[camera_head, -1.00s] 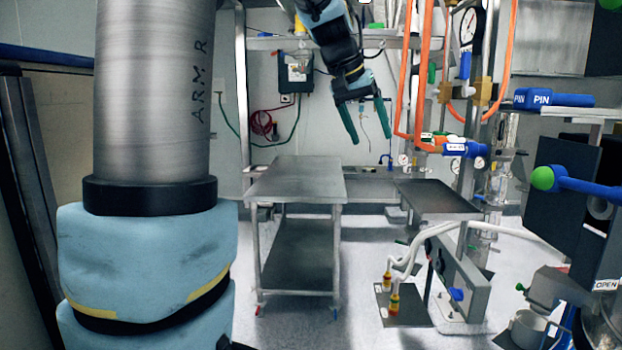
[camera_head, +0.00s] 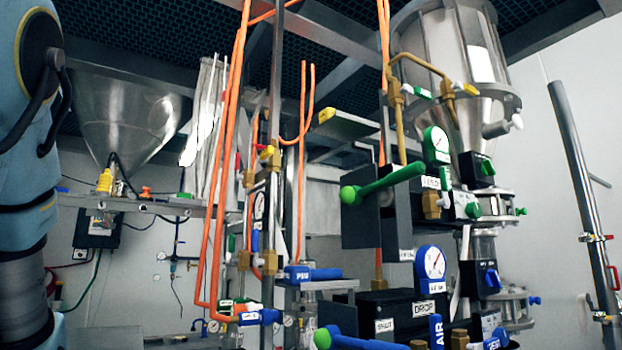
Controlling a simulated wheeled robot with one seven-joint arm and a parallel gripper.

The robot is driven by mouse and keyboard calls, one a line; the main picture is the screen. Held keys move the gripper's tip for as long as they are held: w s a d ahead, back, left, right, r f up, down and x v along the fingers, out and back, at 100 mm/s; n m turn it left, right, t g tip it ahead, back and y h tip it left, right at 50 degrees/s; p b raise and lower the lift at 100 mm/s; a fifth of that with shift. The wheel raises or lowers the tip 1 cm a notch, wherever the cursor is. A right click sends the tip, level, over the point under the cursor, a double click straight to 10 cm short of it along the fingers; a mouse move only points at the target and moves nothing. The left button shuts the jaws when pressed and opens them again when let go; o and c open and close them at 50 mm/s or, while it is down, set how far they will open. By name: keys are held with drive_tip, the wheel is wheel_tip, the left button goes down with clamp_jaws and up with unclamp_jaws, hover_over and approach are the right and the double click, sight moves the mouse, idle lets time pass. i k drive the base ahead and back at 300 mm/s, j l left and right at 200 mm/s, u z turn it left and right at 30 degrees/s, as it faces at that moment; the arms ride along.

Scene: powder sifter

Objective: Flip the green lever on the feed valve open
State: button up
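A green lever (camera_head: 388,181) with a round green knob at its left end shows right of the middle in the head view. It slants gently up to the right, in front of a dark box (camera_head: 362,222). A small white label sits by its right end, too small to read surely. A green-rimmed gauge (camera_head: 436,146) is just above that end. My gripper is out of the view; only part of my arm shows at the far left, well apart from the lever.
A blue lever (camera_head: 365,343) with a green knob and a blue-rimmed gauge (camera_head: 430,265) sit below the green lever. Orange hoses (camera_head: 221,170) hang left of it. A large steel hopper (camera_head: 440,60) stands above, and a steel cone (camera_head: 122,115) at left.

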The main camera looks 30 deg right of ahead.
sight(350, 196)
drive_tip(key=z, duration=1.3)
drive_tip(key=k+j+u, duration=0.15)
drive_tip(key=i+j, duration=0.05)
drive_tip(key=j, duration=0.05)
